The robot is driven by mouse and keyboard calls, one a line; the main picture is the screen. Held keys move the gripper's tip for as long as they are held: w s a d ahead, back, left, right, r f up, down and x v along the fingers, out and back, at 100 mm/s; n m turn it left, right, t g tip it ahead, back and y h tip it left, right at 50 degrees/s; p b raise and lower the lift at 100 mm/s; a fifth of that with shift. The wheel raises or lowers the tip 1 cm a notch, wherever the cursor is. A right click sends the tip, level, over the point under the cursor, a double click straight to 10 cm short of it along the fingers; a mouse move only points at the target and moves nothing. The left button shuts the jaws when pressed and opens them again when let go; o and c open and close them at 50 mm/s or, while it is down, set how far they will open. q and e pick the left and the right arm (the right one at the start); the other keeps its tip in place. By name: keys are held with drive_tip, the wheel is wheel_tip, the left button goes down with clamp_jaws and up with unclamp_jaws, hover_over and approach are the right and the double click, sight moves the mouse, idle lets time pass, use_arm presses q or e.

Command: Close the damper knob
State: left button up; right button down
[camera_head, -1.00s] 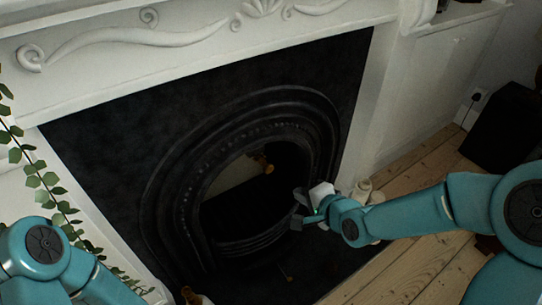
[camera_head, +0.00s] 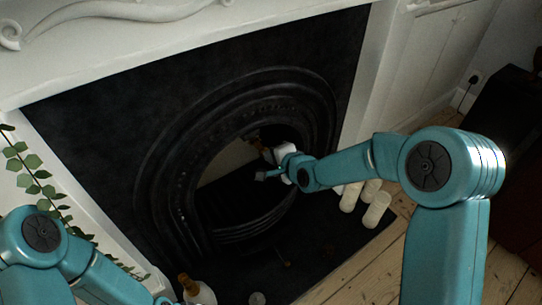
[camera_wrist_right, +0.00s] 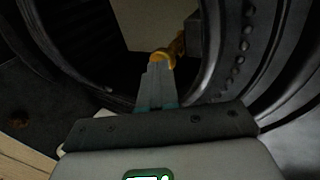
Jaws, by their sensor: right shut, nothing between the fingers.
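The damper knob (camera_wrist_right: 165,54) is a small brass-coloured piece on a dark fitting inside the fireplace opening, seen at top centre in the right wrist view. My right gripper (camera_wrist_right: 160,68) is shut and empty, its fingertips at the knob's lower edge; I cannot tell whether they touch. In the head view my right gripper (camera_head: 264,176) reaches into the mouth of the black arched fireplace (camera_head: 160,190).
Several cream candles, such as this one (camera_head: 377,211), stand on the dark hearth below my right forearm. A leafy garland (camera_head: 38,180) hangs at left. The curved iron arch surrounds the opening closely.

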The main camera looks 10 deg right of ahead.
sight(262, 148)
drive_tip(key=shift+w+a, duration=0.1)
drive_tip(key=shift+w, duration=0.15)
drive_tip(key=w, duration=0.1)
drive_tip(key=w+a, duration=0.1)
drive_tip(key=w, duration=0.1)
drive_tip(key=shift+w+a+f+b, duration=0.1)
drive_tip(key=shift+w+a+b, duration=0.15)
drive_tip(key=shift+b, duration=0.1)
drive_tip(key=shift+w, duration=0.25)
drive_tip(key=shift+r, duration=0.3)
drive_tip(key=shift+a, duration=0.1)
